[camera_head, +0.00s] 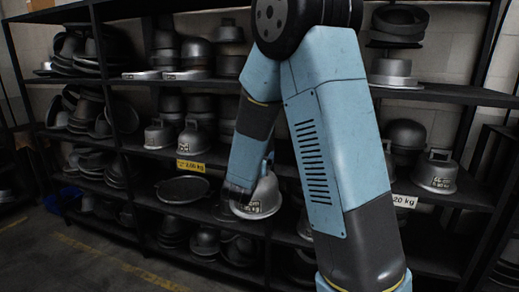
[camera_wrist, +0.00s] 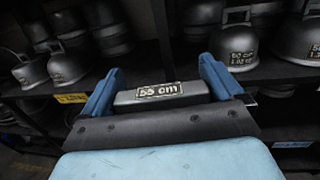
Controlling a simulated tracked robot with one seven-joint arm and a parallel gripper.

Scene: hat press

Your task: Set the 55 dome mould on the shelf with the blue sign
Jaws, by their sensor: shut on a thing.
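The 55 dome mould (camera_wrist: 148,101) shows in the wrist view as a grey handle bar with a "55 cm" label. My gripper (camera_wrist: 160,82) is shut on this handle, with a blue finger at each end. In the head view the grey dome (camera_head: 265,192) hangs beside the dark end of my arm, in front of the middle rack bay. Its lower body is hidden in the wrist view. A light-blue sign (camera_wrist: 292,144) shows on a lower shelf edge at the right of the wrist view; its text is unreadable.
A black rack holds many grey moulds. A yellow sign (camera_head: 191,165) marks a middle shelf, and a white "20 kg" sign (camera_head: 404,201) marks the right shelf. A lidded mould (camera_head: 436,172) stands there. A flat round piece (camera_head: 183,189) lies on the shelf left of my gripper.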

